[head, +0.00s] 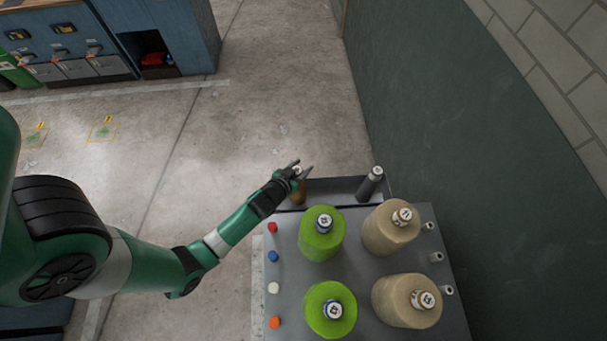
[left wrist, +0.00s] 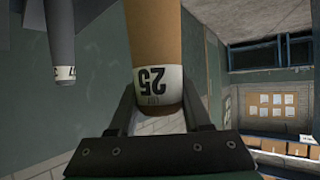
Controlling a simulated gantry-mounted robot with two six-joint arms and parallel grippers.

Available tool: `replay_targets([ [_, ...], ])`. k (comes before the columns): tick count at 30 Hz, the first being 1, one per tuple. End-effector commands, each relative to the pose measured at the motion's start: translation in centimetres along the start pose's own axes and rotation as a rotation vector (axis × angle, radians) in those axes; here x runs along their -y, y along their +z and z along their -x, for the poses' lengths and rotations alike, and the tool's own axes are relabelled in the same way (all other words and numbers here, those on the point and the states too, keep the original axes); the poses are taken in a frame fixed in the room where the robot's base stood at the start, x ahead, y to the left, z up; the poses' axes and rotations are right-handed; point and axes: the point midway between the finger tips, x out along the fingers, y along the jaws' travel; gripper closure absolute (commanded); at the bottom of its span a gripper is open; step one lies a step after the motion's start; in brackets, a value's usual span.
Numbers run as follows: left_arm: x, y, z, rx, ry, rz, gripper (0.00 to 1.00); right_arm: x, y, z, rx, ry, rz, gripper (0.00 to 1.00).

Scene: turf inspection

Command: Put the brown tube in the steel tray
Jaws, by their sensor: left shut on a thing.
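The brown tube (head: 299,193) is upright between the fingers of my left gripper (head: 299,171), at the left end of the steel tray (head: 336,188). In the left wrist view the brown tube (left wrist: 158,45) sits between both fingers, with a white band reading 25 near its end. My left gripper (left wrist: 172,115) is shut on it. In the head view the fingers partly cover its top, and I cannot tell whether its lower end touches the tray. My right gripper is in neither view.
A dark grey tube (head: 368,186) stands at the tray's right end; it also shows in the left wrist view (left wrist: 62,45). Two green spools (head: 318,240) and two tan spools (head: 386,235) stand on the grey machine top. A green wall (head: 440,130) rises at right.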

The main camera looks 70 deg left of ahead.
Motion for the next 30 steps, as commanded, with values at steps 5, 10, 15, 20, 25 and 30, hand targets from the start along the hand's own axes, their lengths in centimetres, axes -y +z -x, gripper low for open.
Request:
replay_targets([
  [5,0.0,1.1,-0.6,0.000,0.001,0.001,1.00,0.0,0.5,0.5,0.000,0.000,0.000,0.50],
  [10,0.0,3.3,-1.9,-0.001,0.001,0.001,1.00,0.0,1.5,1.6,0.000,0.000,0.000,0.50],
  [15,0.0,3.1,-1.8,-0.003,0.001,0.001,1.00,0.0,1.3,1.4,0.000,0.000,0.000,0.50],
  [20,0.0,3.5,-2.0,-0.002,0.001,0.001,1.00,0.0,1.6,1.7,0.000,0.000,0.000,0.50],
  [25,0.0,3.4,-1.9,-0.001,0.001,0.001,0.28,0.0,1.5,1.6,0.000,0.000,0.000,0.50],
  [30,0.0,3.4,-1.9,-0.001,0.001,0.001,0.22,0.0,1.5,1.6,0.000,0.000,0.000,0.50],
])
